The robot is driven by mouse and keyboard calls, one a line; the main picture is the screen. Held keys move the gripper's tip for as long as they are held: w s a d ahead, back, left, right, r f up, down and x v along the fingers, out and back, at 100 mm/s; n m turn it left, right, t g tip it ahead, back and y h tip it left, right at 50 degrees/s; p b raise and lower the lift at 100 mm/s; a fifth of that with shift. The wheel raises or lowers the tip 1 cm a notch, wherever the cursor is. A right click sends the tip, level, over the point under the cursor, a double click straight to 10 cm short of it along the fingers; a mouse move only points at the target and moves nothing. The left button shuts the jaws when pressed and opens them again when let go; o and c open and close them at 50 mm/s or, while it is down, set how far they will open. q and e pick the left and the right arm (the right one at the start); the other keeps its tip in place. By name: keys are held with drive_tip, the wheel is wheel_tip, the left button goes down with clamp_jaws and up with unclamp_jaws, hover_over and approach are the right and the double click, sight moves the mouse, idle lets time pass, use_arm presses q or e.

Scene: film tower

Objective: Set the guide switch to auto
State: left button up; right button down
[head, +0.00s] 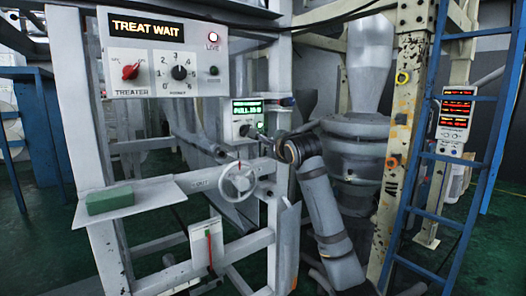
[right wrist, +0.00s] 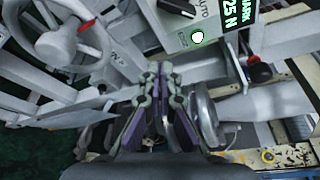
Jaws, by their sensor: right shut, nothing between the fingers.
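A small white control box (head: 237,128) with a green display stands at the middle of the head view, partly hidden by my right gripper. In the right wrist view its panel (right wrist: 180,38) shows at the top, cut by the frame edge, with a black knob (right wrist: 177,7) beside lettering that seems to end in "uto". The knob's full pointing direction cannot be told. My right gripper (head: 259,136) is in front of the box's lower right. In the wrist view the right gripper (right wrist: 160,68) is shut and empty, below the panel and apart from the knob. My left gripper is not in view.
A spoked handwheel (head: 238,181) is below the box. A treater panel (head: 153,67) reading "TREAT WAIT" hangs at upper left. A green block (head: 110,200) lies on a shelf. A blue ladder (head: 440,200) stands at right.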

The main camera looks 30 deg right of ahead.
drive_tip(key=v, duration=0.3)
drive_tip(key=shift+r+b, duration=0.1)
drive_tip(key=shift+b, duration=0.2)
